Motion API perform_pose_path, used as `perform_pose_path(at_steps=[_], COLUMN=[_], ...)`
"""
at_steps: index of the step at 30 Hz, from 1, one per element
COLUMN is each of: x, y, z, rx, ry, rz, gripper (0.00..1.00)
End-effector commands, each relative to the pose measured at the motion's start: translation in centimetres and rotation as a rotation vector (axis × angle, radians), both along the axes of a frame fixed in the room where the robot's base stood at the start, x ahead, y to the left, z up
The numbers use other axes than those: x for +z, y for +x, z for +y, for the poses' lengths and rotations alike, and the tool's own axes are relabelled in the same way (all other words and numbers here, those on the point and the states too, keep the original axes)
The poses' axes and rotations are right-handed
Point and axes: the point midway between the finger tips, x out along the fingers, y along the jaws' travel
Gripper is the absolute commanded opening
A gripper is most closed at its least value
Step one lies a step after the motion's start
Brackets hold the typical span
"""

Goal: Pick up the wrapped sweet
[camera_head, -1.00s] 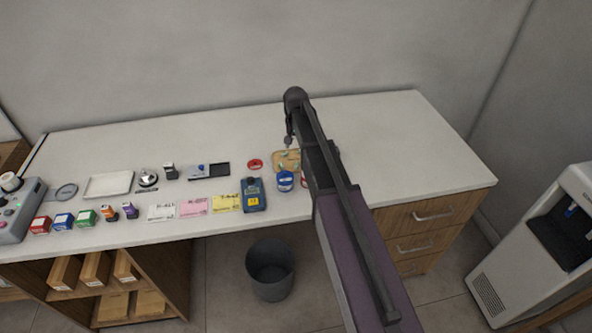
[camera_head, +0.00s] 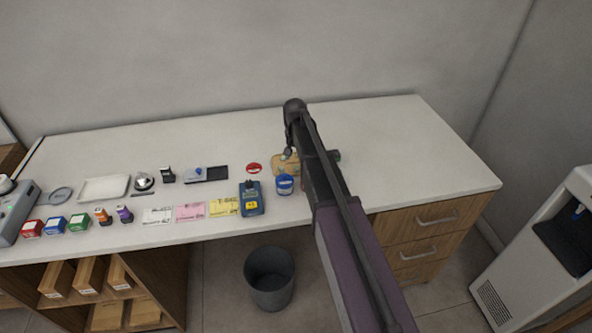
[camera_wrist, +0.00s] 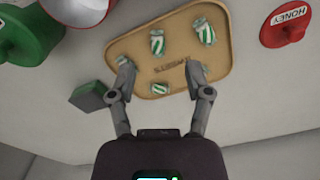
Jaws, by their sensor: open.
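Several green-and-white striped wrapped sweets lie on a tan tray (camera_wrist: 222,62). In the wrist view one sweet (camera_wrist: 157,42) lies beyond the fingertips, another (camera_wrist: 203,32) is at the tray's far right, and one (camera_wrist: 159,88) is between the fingers near the tray's near edge. A further sweet at the left fingertip is partly hidden. My gripper (camera_wrist: 160,75) is open, with its fingertips spread over the tray; nothing is clearly held. In the head view the tray (camera_head: 280,169) is partly covered by my arm.
In the head view a blue jar (camera_head: 285,185) and a blue handheld device (camera_head: 251,198) stand close by. The back right counter is clear.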

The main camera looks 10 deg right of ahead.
Motion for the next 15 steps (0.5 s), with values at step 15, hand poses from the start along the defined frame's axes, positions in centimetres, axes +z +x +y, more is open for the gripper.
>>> perform_pose_path(at_steps=[15], x=[-2.9], y=[0.3], z=[-0.3], rx=[-0.001], ry=[0.0], rz=[0.0], gripper=[0.65])
